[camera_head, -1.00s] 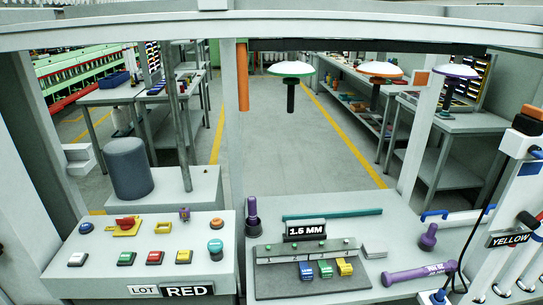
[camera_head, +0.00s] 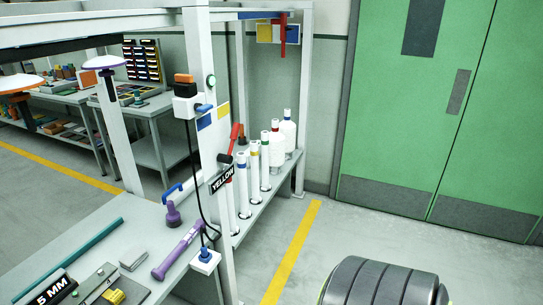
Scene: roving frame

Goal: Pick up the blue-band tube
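Several upright white tubes with coloured bands near their tops stand in a row on a narrow shelf at the right of the white frame. One tube with a blue band (camera_head: 243,186) stands towards the near end, beside a yellow-band tube (camera_head: 254,170). Farther back, another tube (camera_head: 265,160) has a dark band that looks blue or green. A red-topped tube (camera_head: 276,144) stands behind it. The nearest tube is partly hidden by the frame post and the YELLOW sign (camera_head: 221,180). Neither of my grippers is in view.
A bench (camera_head: 100,235) at the left holds a purple tool (camera_head: 179,249) and a teal bar (camera_head: 68,269). A black cable hangs by the post. A dark ribbed drum (camera_head: 378,284) stands at bottom right. Clear floor lies before the green doors (camera_head: 415,100).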

